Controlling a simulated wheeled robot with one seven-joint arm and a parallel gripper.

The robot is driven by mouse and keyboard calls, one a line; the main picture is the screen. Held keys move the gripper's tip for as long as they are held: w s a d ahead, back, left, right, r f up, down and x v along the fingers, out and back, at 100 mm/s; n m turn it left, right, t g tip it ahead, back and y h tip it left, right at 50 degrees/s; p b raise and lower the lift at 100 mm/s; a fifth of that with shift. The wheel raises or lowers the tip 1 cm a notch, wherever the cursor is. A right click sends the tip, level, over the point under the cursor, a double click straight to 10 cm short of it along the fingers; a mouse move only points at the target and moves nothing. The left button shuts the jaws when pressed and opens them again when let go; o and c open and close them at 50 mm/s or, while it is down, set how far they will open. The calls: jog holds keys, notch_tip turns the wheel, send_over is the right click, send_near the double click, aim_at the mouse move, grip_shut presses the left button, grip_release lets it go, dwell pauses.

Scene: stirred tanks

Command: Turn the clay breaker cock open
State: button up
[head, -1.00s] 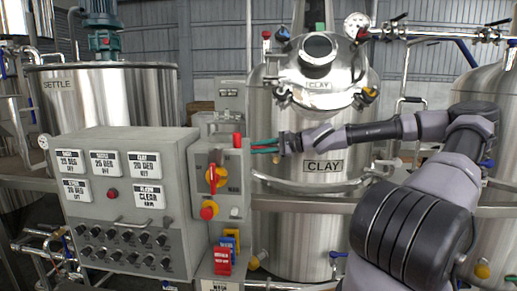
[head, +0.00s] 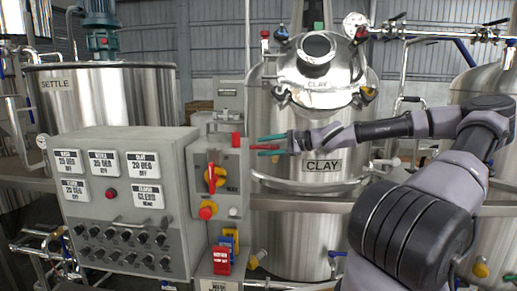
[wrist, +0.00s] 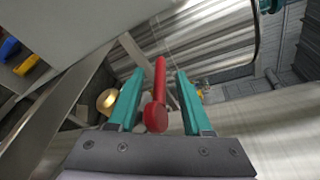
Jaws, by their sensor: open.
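A red handle with a round end (wrist: 155,118) lies between my gripper's two teal fingers (wrist: 157,100) in the wrist view. Its long bar runs away from the camera; a gap shows on both sides, so the fingers do not grip it. In the head view my open gripper (head: 268,146) is at the right side of the grey control box, with the red bar (head: 266,147) showing between the fingers. I cannot read a label naming it as the clay breaker cock. The steel tank labelled CLAY (head: 322,166) stands behind my gripper.
The box face carries a red handle on a yellow plate (head: 211,178) and a red knob (head: 206,212). Blue and red padlock-like pieces (head: 222,258) hang below. A large panel (head: 120,200) with displays and knobs stands left. A brass-coloured knob (wrist: 107,101) is close left of the fingers.

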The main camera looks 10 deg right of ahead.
jog(key=v, duration=0.7)
jog(key=shift+s+d, duration=0.2)
jog(key=shift+d, duration=0.1)
